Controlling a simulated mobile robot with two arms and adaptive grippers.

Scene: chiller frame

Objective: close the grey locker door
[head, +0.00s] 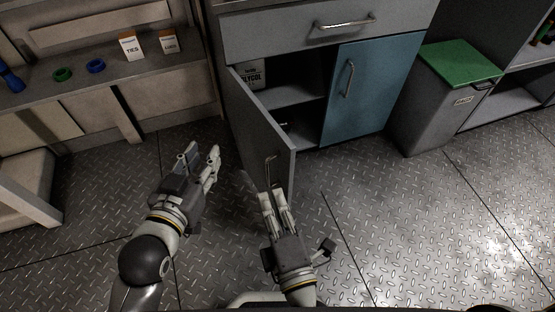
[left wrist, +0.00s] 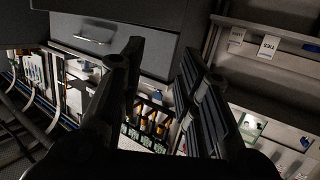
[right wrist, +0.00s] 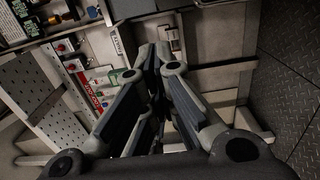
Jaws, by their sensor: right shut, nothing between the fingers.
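The grey locker door (head: 258,125) stands open, swung outward from the left side of the grey cabinet's lower opening. Its bar handle (head: 268,168) is near the free edge. My right gripper (head: 271,196) is shut and empty, its fingertips just below the handle and close to the door's face; I cannot tell whether they touch it. Its closed fingers also show in the right wrist view (right wrist: 158,55). My left gripper (head: 199,152) is open and empty, left of the door and apart from it. Its spread fingers also show in the left wrist view (left wrist: 155,75).
The opening holds a shelf (head: 292,95) and a white glycol container (head: 252,75). A closed blue door (head: 368,90) is beside it, under a grey drawer (head: 290,32). A green-lidded bin (head: 440,110) stands right. A workbench (head: 100,75) is left. Floor in front is clear.

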